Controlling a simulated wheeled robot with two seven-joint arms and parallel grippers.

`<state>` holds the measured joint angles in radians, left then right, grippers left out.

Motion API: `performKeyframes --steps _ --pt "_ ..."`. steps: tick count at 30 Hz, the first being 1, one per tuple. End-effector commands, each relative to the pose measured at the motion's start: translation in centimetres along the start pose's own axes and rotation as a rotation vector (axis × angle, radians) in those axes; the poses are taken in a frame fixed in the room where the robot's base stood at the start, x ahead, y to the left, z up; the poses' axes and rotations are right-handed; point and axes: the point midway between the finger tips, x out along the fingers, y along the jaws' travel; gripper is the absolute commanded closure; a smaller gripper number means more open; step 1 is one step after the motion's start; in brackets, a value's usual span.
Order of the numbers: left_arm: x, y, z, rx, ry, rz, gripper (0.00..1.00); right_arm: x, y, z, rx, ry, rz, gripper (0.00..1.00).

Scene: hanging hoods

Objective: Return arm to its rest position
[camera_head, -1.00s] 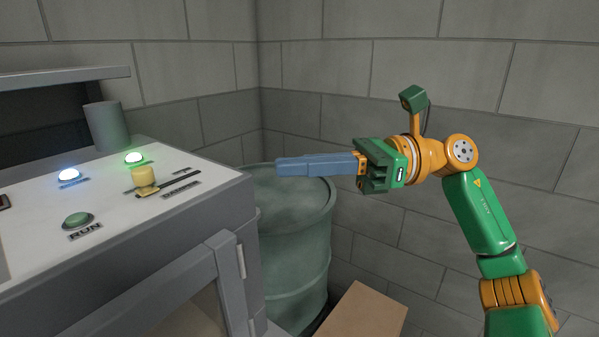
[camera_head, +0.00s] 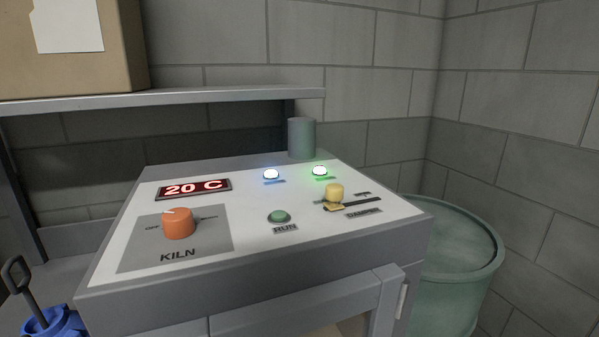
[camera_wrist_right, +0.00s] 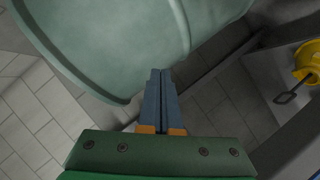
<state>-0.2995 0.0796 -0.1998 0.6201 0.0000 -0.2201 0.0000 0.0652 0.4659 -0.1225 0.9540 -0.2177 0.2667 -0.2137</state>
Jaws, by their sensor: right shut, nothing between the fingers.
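My right gripper (camera_wrist_right: 160,75) shows only in the right wrist view. Its two blue-grey fingers are together, with nothing between them. It points toward the floor beside a pale green drum (camera_wrist_right: 100,45). Neither arm shows in the head view, and my left gripper is in no view.
A kiln control panel (camera_head: 130,235) has an orange knob (camera_head: 178,223), a red "20 C" display (camera_head: 193,188), a green RUN button (camera_head: 279,216) and a yellow damper slider (camera_head: 334,193). The green drum (camera_head: 450,245) stands right of it. A shelf (camera_head: 200,98) holds a cardboard box (camera_head: 60,70).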

Motion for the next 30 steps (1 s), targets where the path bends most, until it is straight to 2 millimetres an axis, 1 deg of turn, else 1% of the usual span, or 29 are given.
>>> performKeyframes --steps 1,2,3,5,6,8,9,11,12,15,18,30 --pt "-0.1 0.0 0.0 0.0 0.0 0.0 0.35 -1.4 -4.5 2.5 0.087 -0.1 -0.076 1.0" --pt "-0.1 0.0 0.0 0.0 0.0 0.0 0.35 -2.5 -7.2 3.9 0.139 -0.165 -0.121 1.0" --pt "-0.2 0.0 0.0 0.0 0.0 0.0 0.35 -4.2 -10.8 5.7 0.203 -0.252 -0.18 1.0" --pt "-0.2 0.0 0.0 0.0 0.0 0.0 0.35 -7.4 -16.1 7.9 0.295 -0.383 -0.267 1.0" --pt "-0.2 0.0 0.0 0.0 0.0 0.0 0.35 -9.8 -19.4 9.0 0.351 -0.47 -0.322 1.0" --pt "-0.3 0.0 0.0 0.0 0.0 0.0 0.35 -13.8 -24.0 10.3 0.426 -0.597 -0.401 1.0" --pt "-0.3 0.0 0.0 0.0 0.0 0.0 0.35 -16.4 -26.7 10.8 0.468 -0.676 -0.449 1.0" --pt "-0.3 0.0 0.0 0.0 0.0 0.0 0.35 -20.2 -29.9 11.2 0.521 -0.781 -0.51 1.0" --pt "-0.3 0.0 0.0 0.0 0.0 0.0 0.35 -22.3 -31.7 11.3 0.548 -0.84 -0.544 1.0" --pt "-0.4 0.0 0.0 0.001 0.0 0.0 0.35 -26.3 -34.4 11.2 0.592 -0.944 -0.601 1.0" --pt "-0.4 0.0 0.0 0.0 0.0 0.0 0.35 -27.9 -35.5 11.1 0.609 -0.988 -0.625 1.0" --pt "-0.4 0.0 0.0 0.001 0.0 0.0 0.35 -28.1 -35.6 11.1 0.611 -0.992 -0.627 1.0"
